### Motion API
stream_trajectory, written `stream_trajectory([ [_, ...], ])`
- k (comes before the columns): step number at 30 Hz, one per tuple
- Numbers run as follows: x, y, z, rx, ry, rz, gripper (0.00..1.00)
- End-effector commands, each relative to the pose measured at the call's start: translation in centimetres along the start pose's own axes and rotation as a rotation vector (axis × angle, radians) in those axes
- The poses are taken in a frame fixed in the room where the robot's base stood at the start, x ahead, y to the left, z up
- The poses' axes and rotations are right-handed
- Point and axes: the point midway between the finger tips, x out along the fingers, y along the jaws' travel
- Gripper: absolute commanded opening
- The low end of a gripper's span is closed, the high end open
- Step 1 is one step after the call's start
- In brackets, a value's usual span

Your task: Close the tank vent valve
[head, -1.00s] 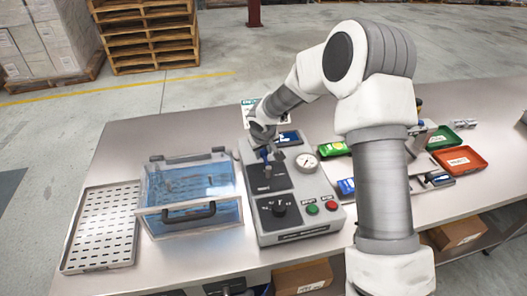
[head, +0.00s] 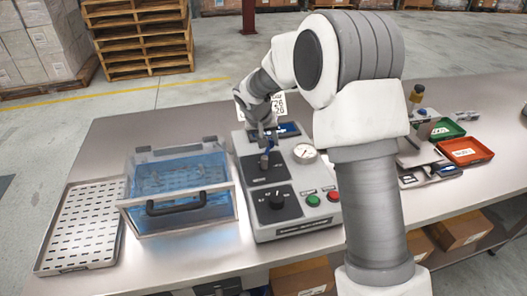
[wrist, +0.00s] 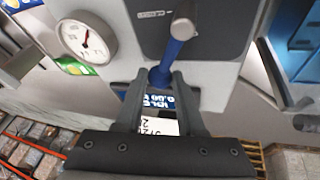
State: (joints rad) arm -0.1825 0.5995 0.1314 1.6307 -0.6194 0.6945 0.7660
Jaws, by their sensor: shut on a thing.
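The vent valve is a lever with a blue handle (wrist: 172,58) and a grey pivot (wrist: 182,27), on the black plate (wrist: 225,25) of the grey control box (head: 262,226). In the wrist view my gripper (wrist: 163,77) is shut on the lower end of the blue handle, one finger on each side. In the head view my gripper (head: 268,134) is at the far part of the box, just beyond the grey pivot (head: 264,161). The fingers partly hide the handle's end.
A clear blue-tinted tank (head: 180,185) with a black handle stands left of the box, beside a slotted metal tray (head: 80,225). The box carries a gauge (head: 304,153), a black knob (head: 277,201), and green and red buttons. Bins (head: 465,151) stand at right.

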Motion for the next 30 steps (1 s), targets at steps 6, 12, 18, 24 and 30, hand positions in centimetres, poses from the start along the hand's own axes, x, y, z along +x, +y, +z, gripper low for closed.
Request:
stream_trajectory([
  [6, 0.5, 1.0, 0.6, 0.187, -0.038, 0.077, 0.0],
  [12, 0.3, 2.0, 1.1, 0.36, -0.076, 0.149, 0.0],
  [18, 0.1, 3.0, 1.8, 0.532, -0.114, 0.221, 0.0],
  [24, -0.2, 3.8, 2.5, 0.696, -0.149, 0.291, 0.0],
  [30, -0.5, 4.3, 3.3, 0.833, -0.179, 0.347, 0.0],
])
